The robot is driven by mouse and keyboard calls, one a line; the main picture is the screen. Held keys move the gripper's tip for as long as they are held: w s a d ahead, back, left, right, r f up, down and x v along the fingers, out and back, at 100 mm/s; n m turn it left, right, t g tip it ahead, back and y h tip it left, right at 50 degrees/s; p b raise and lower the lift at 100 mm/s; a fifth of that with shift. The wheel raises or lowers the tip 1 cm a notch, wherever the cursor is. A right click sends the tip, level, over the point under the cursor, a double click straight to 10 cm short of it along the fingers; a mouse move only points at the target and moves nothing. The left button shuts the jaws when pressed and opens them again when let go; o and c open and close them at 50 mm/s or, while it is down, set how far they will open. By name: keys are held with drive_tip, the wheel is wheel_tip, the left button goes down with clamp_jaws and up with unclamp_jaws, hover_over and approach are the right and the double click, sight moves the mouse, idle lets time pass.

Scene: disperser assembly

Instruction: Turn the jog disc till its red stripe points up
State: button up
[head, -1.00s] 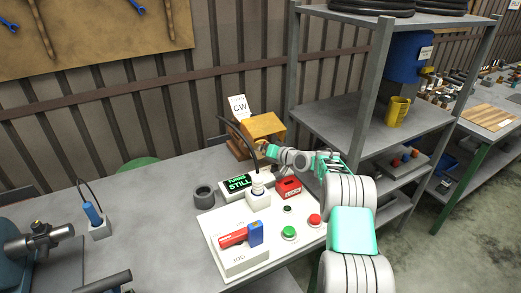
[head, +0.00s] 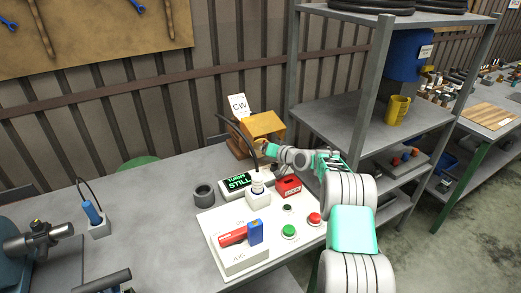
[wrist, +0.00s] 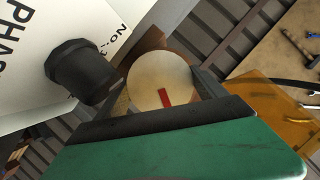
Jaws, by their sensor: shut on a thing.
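The jog disc (wrist: 158,72) is a round cream face in the wrist view. Its red stripe (wrist: 165,97) runs from near the centre toward the lower rim of that picture, leaning slightly right. My gripper (wrist: 165,85) has a dark finger at each side of the disc and is shut on it. In the head view my gripper (head: 266,150) is at the front of the orange-yellow box (head: 262,126), and the disc is mostly hidden there. A card reading "CW" (head: 238,105) stands behind the box. A display (head: 237,182) shows green text ending in "STILL".
In front of the box are a white block (head: 258,199), a red lock box (head: 289,187), a dark cup (head: 203,194), and a white panel with green (head: 289,231) and red (head: 314,219) buttons. A grey shelf (head: 345,118) stands right. The bench's left middle (head: 145,220) is clear.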

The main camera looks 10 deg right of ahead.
drive_tip(key=n+b, duration=0.1)
drive_tip(key=b, duration=0.1)
drive_tip(key=n+h+b, duration=0.1)
drive_tip(key=b, duration=0.2)
drive_tip(key=shift+a+f, duration=0.15)
drive_tip(key=shift+f, duration=0.25)
drive_tip(key=shift+r+n+h+b, duration=0.35)
drive_tip(key=shift+n+h+b, duration=0.15)
drive_tip(key=shift+b, duration=0.1)
drive_tip(key=o, duration=1.3)
drive_tip(key=shift+s+r, duration=0.1)
drive_tip(key=v, duration=0.7)
drive_tip(key=shift+s+d+b, duration=0.2)
drive_tip(key=shift+s+b, duration=0.1)
drive_tip(key=shift+b, duration=0.1)
